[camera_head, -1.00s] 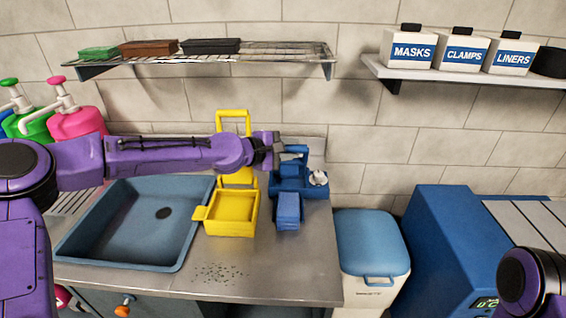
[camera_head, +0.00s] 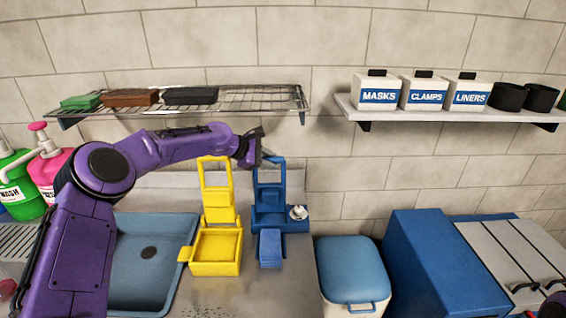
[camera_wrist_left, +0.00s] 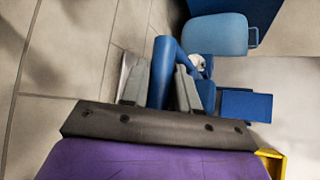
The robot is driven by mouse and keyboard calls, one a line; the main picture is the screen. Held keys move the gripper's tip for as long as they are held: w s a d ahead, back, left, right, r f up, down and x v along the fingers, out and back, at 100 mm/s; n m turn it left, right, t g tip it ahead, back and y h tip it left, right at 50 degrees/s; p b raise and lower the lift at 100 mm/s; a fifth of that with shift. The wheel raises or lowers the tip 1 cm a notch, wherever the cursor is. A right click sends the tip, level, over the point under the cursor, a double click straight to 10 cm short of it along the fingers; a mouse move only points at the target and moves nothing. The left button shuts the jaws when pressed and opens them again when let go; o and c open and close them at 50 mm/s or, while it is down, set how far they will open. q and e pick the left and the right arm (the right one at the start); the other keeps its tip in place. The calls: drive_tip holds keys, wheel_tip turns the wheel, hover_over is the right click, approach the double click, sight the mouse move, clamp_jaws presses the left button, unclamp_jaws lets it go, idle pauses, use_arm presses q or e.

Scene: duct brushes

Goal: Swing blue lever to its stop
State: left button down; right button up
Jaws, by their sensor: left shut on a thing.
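The blue lever (camera_head: 257,182) is an upright frame on a blue press-like device (camera_head: 282,216) on the counter, right of a similar yellow one. My left gripper (camera_head: 265,158) is at the top of the lever. In the left wrist view, its two grey fingers (camera_wrist_left: 161,86) are closed on either side of the blue lever bar (camera_wrist_left: 163,68). The lever's hinge is small and hard to make out. A blue block (camera_head: 270,249) sits at the device's front.
The yellow device (camera_head: 216,250) with its own upright lever stands close to the left. A wire shelf (camera_head: 262,99) hangs above my left arm. The sink (camera_head: 150,281) is at left, a blue-lidded bin (camera_head: 350,268) at right.

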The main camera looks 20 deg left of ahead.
use_arm(q)
drive_tip(key=shift+w+f, duration=0.1)
idle(0.3)
drive_tip(key=c, duration=0.9)
unclamp_jaws()
drive_tip(key=shift+w, duration=0.1)
drive_tip(key=shift+c, duration=0.2)
drive_tip(key=shift+a, duration=0.1)
drive_tip(key=shift+s+a+r, duration=0.15)
drive_tip(key=shift+s+r, duration=0.1)
drive_tip(key=b+v, duration=0.3)
drive_tip(key=v, duration=0.6)
drive_tip(key=shift+s+a+r, duration=0.2)
